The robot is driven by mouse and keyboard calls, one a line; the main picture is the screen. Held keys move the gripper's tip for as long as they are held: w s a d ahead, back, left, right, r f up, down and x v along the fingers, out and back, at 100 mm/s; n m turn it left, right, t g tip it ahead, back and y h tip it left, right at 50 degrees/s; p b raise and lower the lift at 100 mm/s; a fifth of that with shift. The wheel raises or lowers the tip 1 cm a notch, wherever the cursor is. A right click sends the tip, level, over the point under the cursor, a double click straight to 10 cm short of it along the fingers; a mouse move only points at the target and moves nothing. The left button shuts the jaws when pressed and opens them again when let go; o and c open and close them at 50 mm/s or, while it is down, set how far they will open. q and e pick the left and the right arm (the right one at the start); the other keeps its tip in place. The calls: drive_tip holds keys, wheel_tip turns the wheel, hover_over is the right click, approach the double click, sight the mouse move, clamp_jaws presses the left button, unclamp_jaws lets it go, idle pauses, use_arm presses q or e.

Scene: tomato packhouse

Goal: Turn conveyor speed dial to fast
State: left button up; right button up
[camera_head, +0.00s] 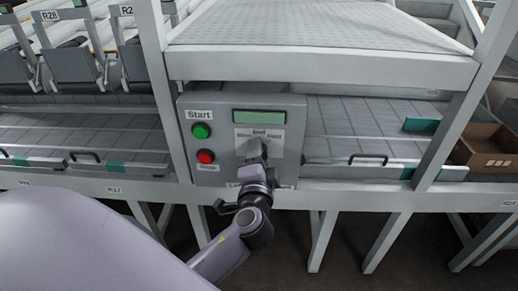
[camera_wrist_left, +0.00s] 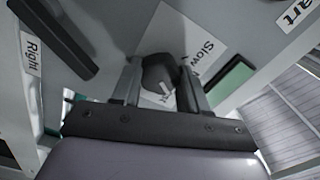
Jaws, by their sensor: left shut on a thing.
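The grey control box (camera_head: 215,110) carries a green display, a white speed label (camera_head: 268,131) and the dial. In the left wrist view, the dark speed dial (camera_wrist_left: 158,68) sits between the fingers of my left gripper (camera_wrist_left: 158,90), which is shut on it. A short light mark shows on the dial. The label (camera_wrist_left: 205,45) there reads "Slow" at one end; the fingers and dial cover other parts. In the head view my left gripper (camera_head: 257,153) reaches the box front and hides most of the dial. My right gripper is not in view.
A green button (camera_head: 200,131) under "Start" and a red button (camera_head: 206,156) lie left of the dial. A black bar handle shows in the left wrist view (camera_wrist_left: 55,38). Conveyor decks flank the box, and a cardboard box (camera_head: 486,148) stands at the right.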

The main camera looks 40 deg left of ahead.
use_arm(q)
drive_tip(key=m+p, duration=0.1)
drive_tip(key=m, duration=0.2)
drive_tip(key=shift+p, duration=0.4)
drive_tip(key=shift+m, duration=0.3)
drive_tip(key=o, duration=1.1)
drive_tip(key=shift+c, duration=0.2)
drive_tip(key=v, duration=0.7)
drive_tip(key=shift+s+f, duration=0.1)
drive_tip(key=shift+s, duration=0.05)
